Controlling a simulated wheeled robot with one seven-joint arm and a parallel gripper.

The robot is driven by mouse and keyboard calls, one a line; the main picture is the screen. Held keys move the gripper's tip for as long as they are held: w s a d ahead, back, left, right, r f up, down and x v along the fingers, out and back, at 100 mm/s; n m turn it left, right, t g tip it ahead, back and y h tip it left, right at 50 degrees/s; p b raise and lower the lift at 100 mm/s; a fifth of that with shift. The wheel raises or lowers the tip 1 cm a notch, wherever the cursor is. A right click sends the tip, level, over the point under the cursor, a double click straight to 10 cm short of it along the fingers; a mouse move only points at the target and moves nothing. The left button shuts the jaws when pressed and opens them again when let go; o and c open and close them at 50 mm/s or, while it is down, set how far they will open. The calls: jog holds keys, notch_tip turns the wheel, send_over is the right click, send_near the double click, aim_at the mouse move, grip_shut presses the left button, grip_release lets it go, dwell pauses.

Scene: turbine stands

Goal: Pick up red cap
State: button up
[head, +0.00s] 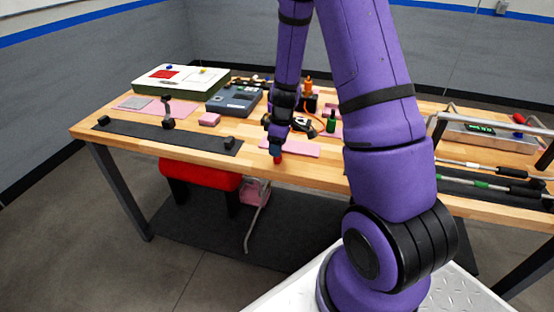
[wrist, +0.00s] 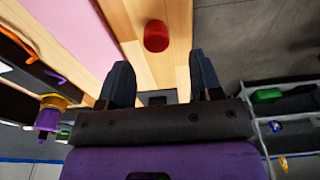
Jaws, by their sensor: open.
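The red cap (head: 277,159) is small and sits on the wooden tabletop near its front edge. In the wrist view the red cap (wrist: 156,36) lies beyond the fingertips, roughly in line with the gap between them. My gripper (head: 275,149) is just above the cap in the head view and partly hides it. In the wrist view my gripper (wrist: 161,68) has its two dark fingers spread apart with nothing between them.
A pink mat (head: 303,151) lies beside the cap. A green bottle (head: 331,122) and an orange-topped item (head: 308,87) stand farther back. A grey case (head: 235,99) and a black strip (head: 165,136) lie to the left. A red stool (head: 200,177) is under the table.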

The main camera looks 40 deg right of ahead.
aim_at(278, 159)
jog(key=shift+w+d+f, duration=0.1)
jog(key=shift+w+f, duration=0.05)
jog(key=shift+f, duration=1.15)
jog(key=shift+w+f, duration=0.1)
jog(key=shift+f, duration=1.2)
grip_shut()
